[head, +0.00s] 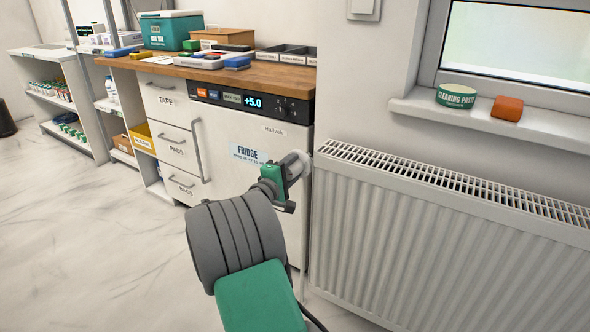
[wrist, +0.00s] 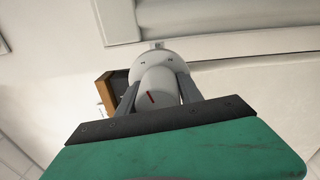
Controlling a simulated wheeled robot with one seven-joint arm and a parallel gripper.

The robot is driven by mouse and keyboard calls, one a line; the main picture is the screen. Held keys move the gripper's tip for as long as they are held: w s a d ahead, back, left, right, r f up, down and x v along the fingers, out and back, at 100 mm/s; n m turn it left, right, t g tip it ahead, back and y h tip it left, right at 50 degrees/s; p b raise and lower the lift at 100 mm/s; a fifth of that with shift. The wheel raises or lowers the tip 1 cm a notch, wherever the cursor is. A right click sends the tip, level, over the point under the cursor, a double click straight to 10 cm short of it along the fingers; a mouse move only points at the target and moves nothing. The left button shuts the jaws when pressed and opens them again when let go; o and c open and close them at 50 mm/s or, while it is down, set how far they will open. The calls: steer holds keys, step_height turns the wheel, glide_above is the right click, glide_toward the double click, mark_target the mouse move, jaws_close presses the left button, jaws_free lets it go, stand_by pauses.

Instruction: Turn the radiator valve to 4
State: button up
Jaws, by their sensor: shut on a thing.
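The radiator (head: 440,235) is white and ribbed, on the wall at the right of the head view. Its white valve knob (head: 297,162) sticks out at the radiator's upper left end. In the wrist view the round valve knob (wrist: 158,88) shows a red mark on its face. My gripper (head: 288,178) is at the knob in the head view. In the wrist view the two grey fingers of my gripper (wrist: 157,97) are shut on the knob, one on each side.
A fridge (head: 250,165) with a lit display stands left of the radiator, close to my gripper. A wooden counter (head: 270,77) with boxes and trays runs above it. A green tub (head: 456,95) and an orange block (head: 507,108) sit on the windowsill. The floor at the left is clear.

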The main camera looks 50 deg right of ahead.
steer(key=m+b, duration=0.1)
steer(key=m, duration=0.1)
steer(key=m+b, duration=0.1)
steer(key=m, duration=0.1)
steer(key=shift+f+m, duration=0.2)
steer(key=shift+m, duration=0.2)
steer(key=m+b, duration=0.3)
steer(key=m, duration=0.1)
steer(key=shift+r+m+g, duration=0.1)
steer(key=shift+m+g, duration=0.2)
steer(key=shift+g, duration=0.1)
steer(key=m+b, duration=0.1)
steer(key=m, duration=0.2)
steer(key=shift+r+m, duration=0.15)
steer(key=shift+m, duration=0.25)
steer(key=m, duration=0.4)
steer(key=shift+s+m, duration=0.1)
steer(key=shift+m, duration=0.2)
steer(key=m, duration=0.4)
steer(key=shift+s+m, duration=0.1)
steer(key=shift+m, duration=0.2)
steer(key=m, duration=0.3)
steer(key=shift+m, duration=0.3)
steer(key=m, duration=0.3)
steer(key=shift+s, duration=0.1)
steer(key=m, duration=0.4)
steer(key=shift+y, duration=0.3)
steer(key=shift+m, duration=0.4)
